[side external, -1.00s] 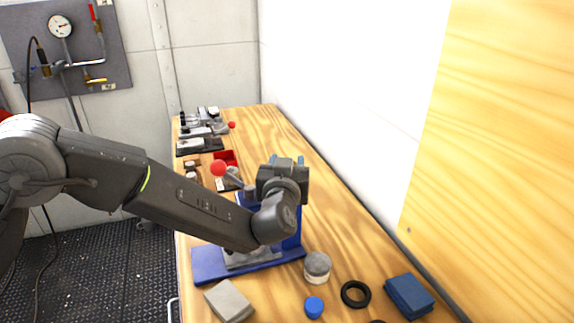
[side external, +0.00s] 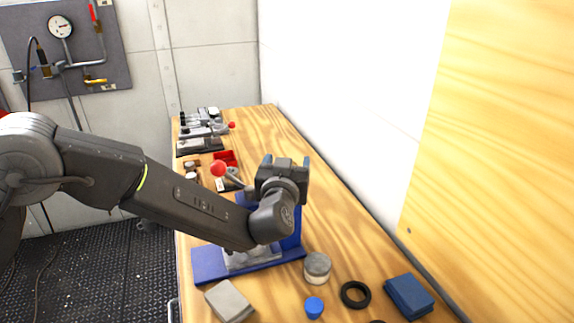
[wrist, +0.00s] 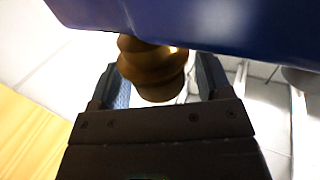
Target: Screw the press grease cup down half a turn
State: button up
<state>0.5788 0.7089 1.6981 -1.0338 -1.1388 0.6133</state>
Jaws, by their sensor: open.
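The brass grease cup (wrist: 153,70) shows in the wrist view, rounded and ridged, just below the blue press body (wrist: 210,22). My gripper (wrist: 160,82) is open, with one finger on each side of the cup. Light gaps show beside the cup, so the fingers look apart from it. In the side view, the blue press (side external: 207,266) stands on the wooden bench, partly behind my arm. The cup is hidden in that view.
The press lever has a red knob (side external: 218,169) close to my gripper. A grey block (side external: 229,301), a round grey-topped pot (side external: 317,266), a blue cap (side external: 314,307), a black ring (side external: 355,294) and blue pads (side external: 409,296) lie in front. A white wall (side external: 355,110) stands to the right.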

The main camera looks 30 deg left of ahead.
jog(key=shift+s, duration=0.1)
jog(key=v, duration=1.3)
jog(key=shift+s, duration=0.3)
jog(key=shift+d, duration=0.15)
jog(key=s+a+r+m+g+h, duration=0.3)
jog(key=a+r+m+g+h, duration=0.1)
jog(key=a+r+h, duration=0.55)
jog(key=s+a+f+g+y, duration=0.2)
jog(key=s+a+g, duration=0.1)
jog(key=s+a, duration=0.4)
jog(key=s+a+f+g+y, duration=0.2)
jog(key=s+a, duration=0.5)
jog(key=s, duration=0.6)
jog(key=f+g, duration=0.1)
jog(key=g, duration=0.1)
jog(key=shift+f+g, duration=0.3)
